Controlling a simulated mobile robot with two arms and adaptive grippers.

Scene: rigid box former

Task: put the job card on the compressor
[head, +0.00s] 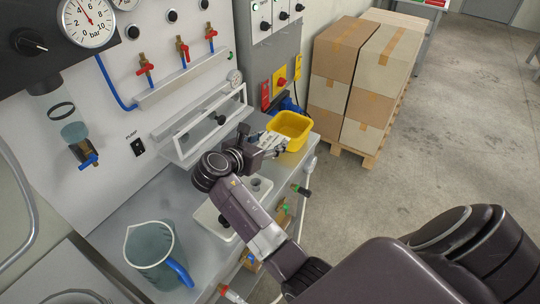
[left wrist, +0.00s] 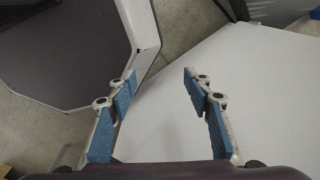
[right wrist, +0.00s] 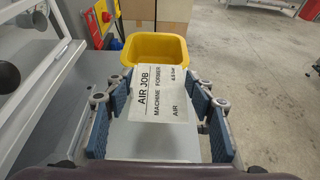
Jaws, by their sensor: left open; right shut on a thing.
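The job card (right wrist: 158,108) is a white card with black print that reads "AIR JOB", "MACHINE FORMER" and "AIR". My right gripper (right wrist: 160,96) is shut on it, and the card stands up between the blue finger pads. In the head view my right gripper (head: 264,146) is over the bench, just in front of the yellow bin. My left gripper (left wrist: 160,78) is open and empty in the left wrist view, above a pale surface. A blue machine (head: 289,106) shows partly behind the yellow bin; I cannot tell whether it is the compressor.
The yellow bin (head: 290,128) is on the bench's far end, close beyond the card. A clear jug (head: 150,248) stands at the near end. A white frame (head: 205,125) stands along the panel. Stacked cartons (head: 365,75) stand behind on a pallet. Floor at right is clear.

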